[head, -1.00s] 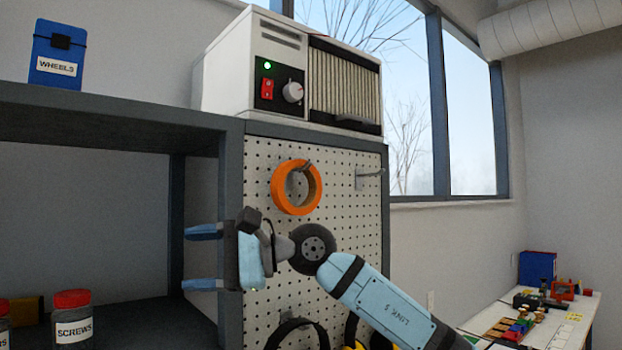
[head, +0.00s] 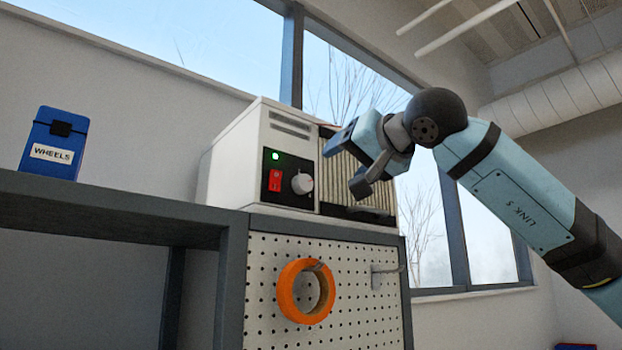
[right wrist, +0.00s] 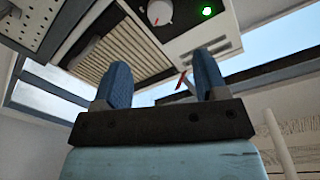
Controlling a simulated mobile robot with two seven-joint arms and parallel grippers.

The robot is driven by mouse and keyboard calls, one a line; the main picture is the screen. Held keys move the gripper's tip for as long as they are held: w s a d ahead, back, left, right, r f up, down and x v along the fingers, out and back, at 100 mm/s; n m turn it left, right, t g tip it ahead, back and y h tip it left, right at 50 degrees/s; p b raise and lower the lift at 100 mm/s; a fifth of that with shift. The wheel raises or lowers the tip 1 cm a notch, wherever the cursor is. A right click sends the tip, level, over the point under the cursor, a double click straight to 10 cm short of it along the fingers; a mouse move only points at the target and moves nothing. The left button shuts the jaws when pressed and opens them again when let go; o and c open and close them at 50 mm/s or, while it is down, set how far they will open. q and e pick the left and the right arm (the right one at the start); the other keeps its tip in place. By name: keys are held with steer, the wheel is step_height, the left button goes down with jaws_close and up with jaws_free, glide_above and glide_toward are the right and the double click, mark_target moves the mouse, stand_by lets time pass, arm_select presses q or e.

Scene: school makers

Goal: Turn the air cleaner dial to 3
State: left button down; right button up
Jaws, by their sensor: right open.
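The air cleaner (head: 236,158) is a white box with a ribbed grille, standing on top of the pegboard cabinet. Its black panel carries a lit green light (head: 275,156), a red switch (head: 275,181) and a pale round dial (head: 302,184). The dial also shows at the top of the right wrist view (right wrist: 160,12); its number marks are too small to read. My right gripper (head: 341,138) is in front of the grille, up and right of the dial and apart from it. Its blue fingers (right wrist: 163,80) are open and empty. My left gripper is out of view.
An orange tape ring (head: 306,291) hangs on the pegboard (head: 350,325) below, with an empty hook (head: 386,268) beside it. A blue WHEELS box (head: 54,144) stands on the shelf (head: 100,212) at left. Windows lie behind the air cleaner.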

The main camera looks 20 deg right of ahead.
mark_target(307, 181)
steer(key=p+x, duration=0.3)
steer(key=x, duration=0.8)
steer(key=shift+w+a+p, duration=0.1)
steer(key=shift+p, duration=0.25)
steer(key=shift+w+a+f, duration=0.1)
steer(key=shift+w, duration=0.3)
steer(key=c, duration=0.9)
